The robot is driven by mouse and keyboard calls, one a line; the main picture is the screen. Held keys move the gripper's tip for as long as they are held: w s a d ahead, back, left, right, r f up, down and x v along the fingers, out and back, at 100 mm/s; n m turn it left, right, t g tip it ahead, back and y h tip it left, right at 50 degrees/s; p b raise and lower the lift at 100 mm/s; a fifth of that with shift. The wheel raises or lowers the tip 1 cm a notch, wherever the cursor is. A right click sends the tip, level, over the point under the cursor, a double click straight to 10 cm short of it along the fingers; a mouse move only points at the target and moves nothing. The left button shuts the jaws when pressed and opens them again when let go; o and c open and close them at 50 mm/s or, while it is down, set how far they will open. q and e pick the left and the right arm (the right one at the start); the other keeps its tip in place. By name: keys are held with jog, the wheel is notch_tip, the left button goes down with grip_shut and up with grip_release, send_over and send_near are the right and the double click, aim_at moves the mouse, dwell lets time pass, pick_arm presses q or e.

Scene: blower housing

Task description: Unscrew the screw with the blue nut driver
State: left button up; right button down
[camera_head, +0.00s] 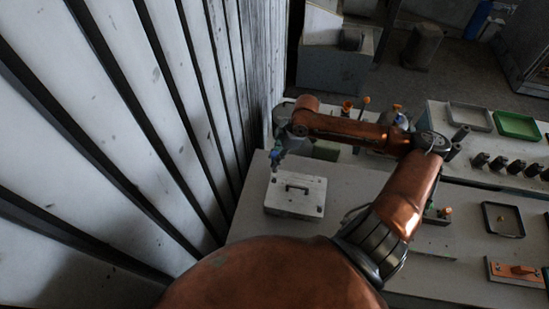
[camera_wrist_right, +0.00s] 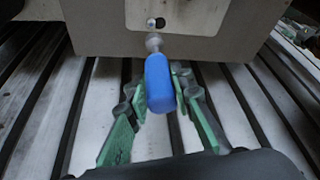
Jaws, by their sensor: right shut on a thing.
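My right gripper (camera_head: 276,160) is at the far left edge of the table, beside a pale box-shaped housing (camera_head: 290,203) with a dark handle on top. In the right wrist view its green-padded fingers (camera_wrist_right: 160,97) are shut on the blue handle of the nut driver (camera_wrist_right: 158,84). The driver's grey metal tip points at the housing's face (camera_wrist_right: 100,32). A small round screw head (camera_wrist_right: 151,22) shows in a light plate just beyond the tip. Whether the tip touches the screw I cannot tell. My left gripper is not in view.
A slatted wall (camera_head: 130,120) runs close along the left. To the right are a dark tray (camera_head: 503,219), an orange-handled tool on a board (camera_head: 515,270), a green tray (camera_head: 517,125) and several dark cylinders. The tabletop right of the housing is partly hidden by my arm.

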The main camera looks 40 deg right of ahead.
jog(key=shift+f+b, duration=1.45)
jog(key=shift+b, duration=0.15)
jog(key=shift+f, duration=0.7)
jog(key=shift+p, duration=0.3)
jog(key=shift+f+p, duration=0.15)
jog(key=shift+p, duration=0.2)
jog(key=shift+f, duration=0.1)
jog(key=shift+p, duration=0.5)
